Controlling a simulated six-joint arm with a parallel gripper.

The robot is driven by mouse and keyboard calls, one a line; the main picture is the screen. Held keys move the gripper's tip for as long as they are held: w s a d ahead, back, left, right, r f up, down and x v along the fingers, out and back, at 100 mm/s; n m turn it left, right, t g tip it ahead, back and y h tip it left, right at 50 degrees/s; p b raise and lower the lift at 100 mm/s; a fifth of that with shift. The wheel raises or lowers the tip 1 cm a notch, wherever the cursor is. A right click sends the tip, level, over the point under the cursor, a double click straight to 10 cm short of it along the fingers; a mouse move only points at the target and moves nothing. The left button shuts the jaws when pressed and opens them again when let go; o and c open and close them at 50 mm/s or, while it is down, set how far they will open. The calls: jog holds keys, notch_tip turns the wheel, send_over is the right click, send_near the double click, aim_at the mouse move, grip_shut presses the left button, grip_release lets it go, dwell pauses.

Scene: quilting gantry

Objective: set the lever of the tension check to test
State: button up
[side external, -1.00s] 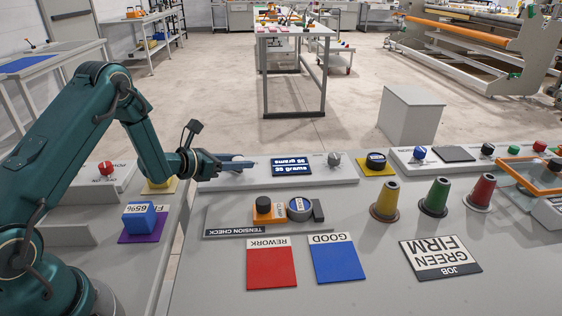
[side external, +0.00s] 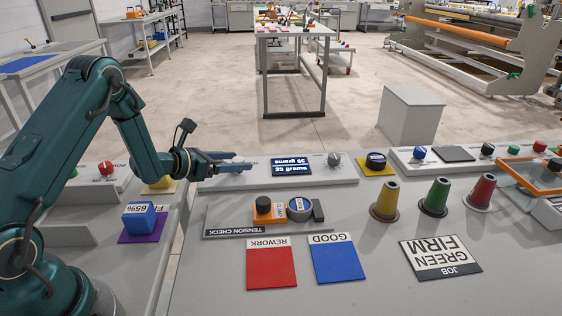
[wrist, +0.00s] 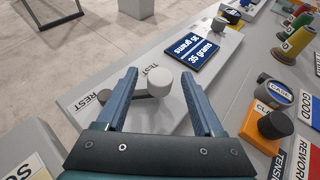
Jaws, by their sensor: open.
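The tension check panel (side external: 300,180) is a pale grey block with a blue display (side external: 291,168) reading 35 grams. In the wrist view, the lever's pale round knob (wrist: 159,80) shows between my fingers, with a short grey arm running left from it. The words REST and TEST are printed beside it, TEST close by the knob and REST farther left. My gripper (side external: 245,162) is open over the panel's left end, its fingers on either side of the knob; I cannot tell whether they touch it. In the side view, the gripper hides the lever.
An orange block with a black knob (side external: 263,205) and a blue-topped round gauge (side external: 300,209) sit on the tension check tray (side external: 225,216). Red (side external: 271,266) and blue (side external: 337,261) cards lie in front. Cones stand at the right. Another grey knob (side external: 334,160) is right of the display.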

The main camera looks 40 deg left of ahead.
aim_at(235, 161)
jog(key=shift+v, duration=1.75)
